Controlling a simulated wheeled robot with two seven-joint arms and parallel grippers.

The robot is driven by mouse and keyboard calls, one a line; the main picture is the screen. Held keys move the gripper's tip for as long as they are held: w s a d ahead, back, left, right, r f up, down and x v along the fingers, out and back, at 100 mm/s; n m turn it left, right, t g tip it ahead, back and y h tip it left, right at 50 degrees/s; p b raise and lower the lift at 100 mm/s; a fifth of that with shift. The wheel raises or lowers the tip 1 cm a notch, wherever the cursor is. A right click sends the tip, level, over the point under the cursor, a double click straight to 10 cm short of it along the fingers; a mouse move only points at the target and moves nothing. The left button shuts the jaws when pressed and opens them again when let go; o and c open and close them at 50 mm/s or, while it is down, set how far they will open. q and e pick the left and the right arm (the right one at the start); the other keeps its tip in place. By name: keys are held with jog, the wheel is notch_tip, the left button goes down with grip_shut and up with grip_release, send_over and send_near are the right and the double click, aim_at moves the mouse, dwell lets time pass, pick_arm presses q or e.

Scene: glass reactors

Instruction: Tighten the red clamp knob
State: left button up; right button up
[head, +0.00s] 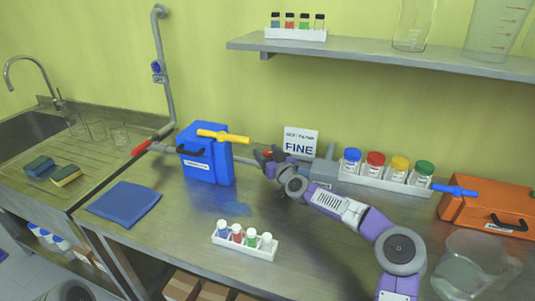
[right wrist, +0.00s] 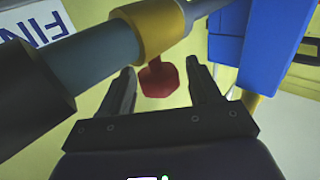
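The red clamp knob (right wrist: 158,80) hangs below a yellow collar (right wrist: 152,28) on a grey pipe (right wrist: 85,58) in the right wrist view. My right gripper (right wrist: 162,76) is open, with one finger on each side of the knob in the picture. I see gaps between the knob and both fingers; contact does not show. In the head view my right gripper (head: 268,160) is at the pipe, right of the blue box (head: 208,155), and only a small bit of red (head: 267,153) shows there. My left gripper is not in view.
A white rack (head: 246,242) of small vials stands at the front of the bench. A rack of coloured-lid jars (head: 388,180), an orange box (head: 490,212) and a glass beaker (head: 468,265) are on the right. A blue cloth (head: 124,203) lies left. A shelf (head: 400,59) hangs above.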

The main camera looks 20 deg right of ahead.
aim_at(267, 156)
jog(key=c, duration=0.9)
jog(key=shift+o, duration=0.2)
jog(key=shift+a+r+m+h+p, duration=0.15)
jog(key=shift+m+h+p, duration=0.35)
jog(key=shift+h+p, duration=0.25)
jog(key=shift+r+m+h+p, duration=0.15)
jog(key=shift+m+h+p, duration=0.4)
jog(key=shift+h, duration=0.3)
jog(key=m+h+p, duration=0.2)
jog(key=h+p, duration=0.1)
jog(key=h, duration=0.1)
jog(key=shift+m, duration=0.25)
jog(key=shift+d+f+m+g+h+p, duration=0.15)
jog(key=shift+m+h+p, duration=0.25)
jog(key=shift+h, duration=0.2)
jog(key=shift+d+m+g+h+p, duration=0.15)
jog(key=shift+m+h+p, duration=0.2)
jog(key=shift+h, duration=0.25)
jog(key=o, duration=1)
jog(key=shift+a+f, duration=0.1)
jog(key=shift+p+v, duration=0.3)
jog(key=shift+v, duration=3.45)
